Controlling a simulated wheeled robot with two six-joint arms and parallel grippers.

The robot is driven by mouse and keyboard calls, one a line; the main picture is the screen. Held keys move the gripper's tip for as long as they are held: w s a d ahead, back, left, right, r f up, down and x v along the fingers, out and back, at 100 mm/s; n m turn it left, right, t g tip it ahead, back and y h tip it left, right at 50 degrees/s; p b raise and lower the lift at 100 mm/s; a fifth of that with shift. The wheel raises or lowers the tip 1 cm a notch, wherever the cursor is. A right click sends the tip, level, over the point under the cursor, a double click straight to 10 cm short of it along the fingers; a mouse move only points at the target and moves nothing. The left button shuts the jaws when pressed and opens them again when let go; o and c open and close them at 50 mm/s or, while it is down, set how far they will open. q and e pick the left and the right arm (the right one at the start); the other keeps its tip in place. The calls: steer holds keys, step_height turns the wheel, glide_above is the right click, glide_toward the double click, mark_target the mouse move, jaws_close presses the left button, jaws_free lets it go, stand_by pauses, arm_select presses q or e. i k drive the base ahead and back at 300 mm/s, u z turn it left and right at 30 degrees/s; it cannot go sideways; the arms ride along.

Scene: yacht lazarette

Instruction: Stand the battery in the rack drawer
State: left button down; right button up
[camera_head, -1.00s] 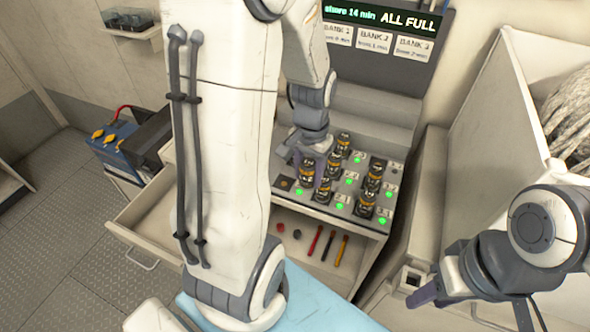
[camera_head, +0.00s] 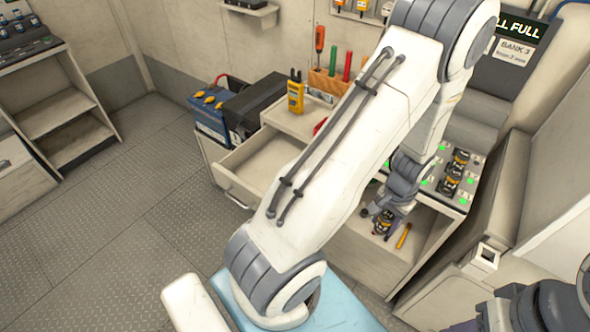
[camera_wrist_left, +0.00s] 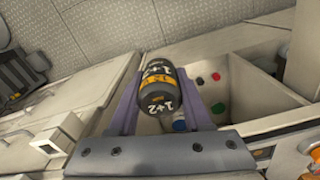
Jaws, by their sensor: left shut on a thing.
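My left gripper (camera_head: 381,212) is shut on a dark battery (camera_head: 383,222) with an orange band. In the left wrist view the battery (camera_wrist_left: 162,88) sits between the two purple fingers, its "1+2" end facing the camera. The gripper holds it in front of the charging rack, near the open bay below. An open drawer (camera_head: 233,190), pulled out to the left of my left arm, looks empty where visible; the arm hides part of it. My right gripper (camera_head: 468,326) is barely in view at the bottom right, its jaws cut off.
The charging rack (camera_head: 470,185) holds several batteries beside green lights, partly hidden by my arm. A yellow meter (camera_head: 295,94) and upright tools stand on the counter behind the drawer. A blue box (camera_head: 208,115) stands left of it. The floor (camera_head: 120,240) at left is clear.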

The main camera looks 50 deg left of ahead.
mark_target(286, 162)
steer(key=k, duration=0.35)
steer(key=u, duration=0.7)
steer(key=i, duration=1)
steer(key=z, duration=0.1)
